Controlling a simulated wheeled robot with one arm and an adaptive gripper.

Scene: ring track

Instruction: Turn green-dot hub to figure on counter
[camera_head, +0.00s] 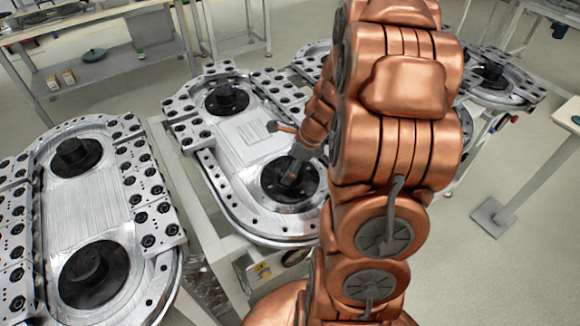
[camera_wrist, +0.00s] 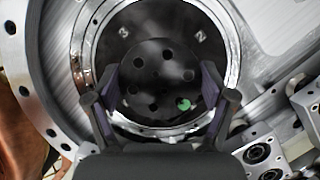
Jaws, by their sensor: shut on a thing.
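The green-dot hub (camera_wrist: 157,72) is a round black disc with several holes. Its green dot (camera_wrist: 184,104) lies at the hub's lower right in the wrist view. The black plate (camera_wrist: 160,20) around it carries a light 3 at upper left and a 2 at upper right; other figures are hidden or cannot be read. My gripper (camera_wrist: 160,88) is shut on the hub, one finger on each side. In the head view, my gripper (camera_head: 294,174) reaches down onto the near hub of the middle ring track (camera_head: 247,135). I cannot make out a readable counter.
Another ring track (camera_head: 95,205) with two black hubs stands at the left. A further track (camera_head: 490,85) is partly hidden behind my arm. A workbench (camera_head: 110,65) stands at the back left. Open floor (camera_head: 500,265) lies at the right.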

